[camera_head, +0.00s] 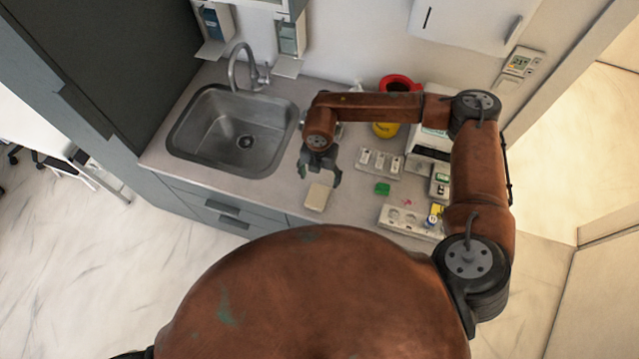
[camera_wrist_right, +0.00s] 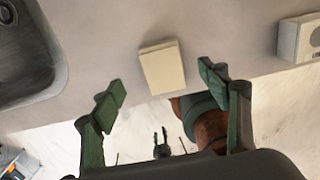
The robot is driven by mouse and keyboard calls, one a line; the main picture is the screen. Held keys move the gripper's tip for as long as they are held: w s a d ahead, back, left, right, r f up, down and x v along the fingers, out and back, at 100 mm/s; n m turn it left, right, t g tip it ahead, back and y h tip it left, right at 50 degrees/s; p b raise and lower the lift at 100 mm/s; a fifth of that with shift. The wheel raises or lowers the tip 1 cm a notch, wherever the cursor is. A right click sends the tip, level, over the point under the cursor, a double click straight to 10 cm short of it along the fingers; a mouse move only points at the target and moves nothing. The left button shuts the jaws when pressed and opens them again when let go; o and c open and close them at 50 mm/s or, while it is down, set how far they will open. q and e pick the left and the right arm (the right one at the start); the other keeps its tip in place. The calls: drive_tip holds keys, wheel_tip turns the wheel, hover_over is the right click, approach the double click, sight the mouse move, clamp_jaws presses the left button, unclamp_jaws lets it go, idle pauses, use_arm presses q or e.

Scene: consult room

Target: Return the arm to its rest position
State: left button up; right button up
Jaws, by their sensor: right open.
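My right arm comes in from the right in the head view and reaches over the counter. Its gripper (camera_head: 320,177) is open and empty above the counter, behind a small cream block (camera_head: 317,197). In the right wrist view the gripper's two fingers (camera_wrist_right: 165,92) are spread wide. The cream block (camera_wrist_right: 162,67) lies on the counter just beyond and between the fingertips, apart from them. My left gripper does not show clearly in the head view. In the wrist view, a dark two-pronged shape shows low in the middle; I cannot tell what it is.
A steel sink (camera_head: 232,132) is left of my gripper. On the right, the counter (camera_head: 262,193) holds a grey rack (camera_head: 380,163), a green block (camera_head: 382,188), a white tray (camera_head: 405,217), a yellow container (camera_head: 385,129) and a white device (camera_head: 428,147). Bare counter lies between sink and block.

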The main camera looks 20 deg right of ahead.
wheel_tip(320, 180, up, 4)
drive_tip(key=shift+f, duration=0.1)
